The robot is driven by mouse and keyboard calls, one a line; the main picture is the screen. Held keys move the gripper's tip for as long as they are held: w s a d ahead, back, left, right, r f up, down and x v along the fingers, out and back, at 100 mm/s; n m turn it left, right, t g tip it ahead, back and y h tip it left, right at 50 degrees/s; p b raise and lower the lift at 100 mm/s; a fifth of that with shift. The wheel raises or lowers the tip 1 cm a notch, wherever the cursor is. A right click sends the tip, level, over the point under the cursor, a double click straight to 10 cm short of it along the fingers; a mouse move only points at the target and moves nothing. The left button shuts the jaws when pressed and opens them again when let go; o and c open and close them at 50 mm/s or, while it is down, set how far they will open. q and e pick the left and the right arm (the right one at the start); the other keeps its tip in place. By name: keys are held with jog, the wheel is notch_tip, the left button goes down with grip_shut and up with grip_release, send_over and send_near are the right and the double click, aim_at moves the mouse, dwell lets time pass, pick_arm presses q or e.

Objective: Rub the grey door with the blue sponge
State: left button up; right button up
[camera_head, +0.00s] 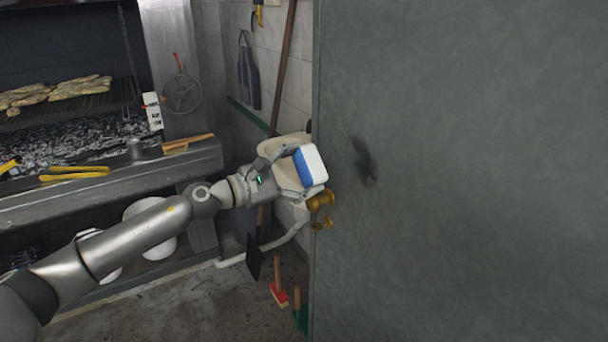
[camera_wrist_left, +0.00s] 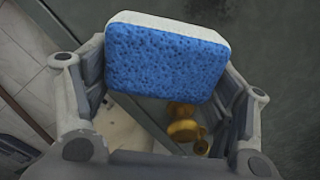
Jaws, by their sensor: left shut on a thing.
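The grey door (camera_head: 470,170) fills the right half of the head view. It has a dark smudge (camera_head: 364,161) near its left edge and a brass knob (camera_head: 322,199) below that. My left gripper (camera_head: 300,168) is shut on the blue sponge (camera_head: 303,168), which has a white side facing the door. The sponge also shows between the fingers in the left wrist view (camera_wrist_left: 165,62). It is close to the door's left edge, left of the smudge; I cannot tell whether it touches the door. My right gripper is not in view.
A grill with a grate of food (camera_head: 55,92) and ash stands at the left. Yellow-handled tongs (camera_head: 75,173) lie on its ledge. A white basin (camera_head: 285,150) is behind my gripper. A red brush (camera_head: 279,294) stands on the floor near the door.

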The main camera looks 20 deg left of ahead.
aim_at(342, 159)
pick_arm(q)
jog(key=p+x, duration=0.1)
jog(key=x, duration=0.2)
jog(key=shift+s+d+r, duration=0.1)
jog(key=shift+r, duration=0.05)
jog(key=shift+p+x, duration=0.5)
jog(key=shift+x, duration=0.55)
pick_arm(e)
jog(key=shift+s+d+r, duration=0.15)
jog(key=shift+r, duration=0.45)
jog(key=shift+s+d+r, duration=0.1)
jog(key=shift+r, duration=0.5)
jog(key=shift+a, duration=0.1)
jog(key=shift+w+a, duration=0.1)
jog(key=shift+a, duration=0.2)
pick_arm(q)
jog(key=shift+w+d, duration=0.25)
jog(key=shift+w, duration=0.2)
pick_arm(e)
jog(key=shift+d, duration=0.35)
pick_arm(q)
jog(key=shift+w+d, duration=0.35)
jog(key=shift+w, duration=0.05)
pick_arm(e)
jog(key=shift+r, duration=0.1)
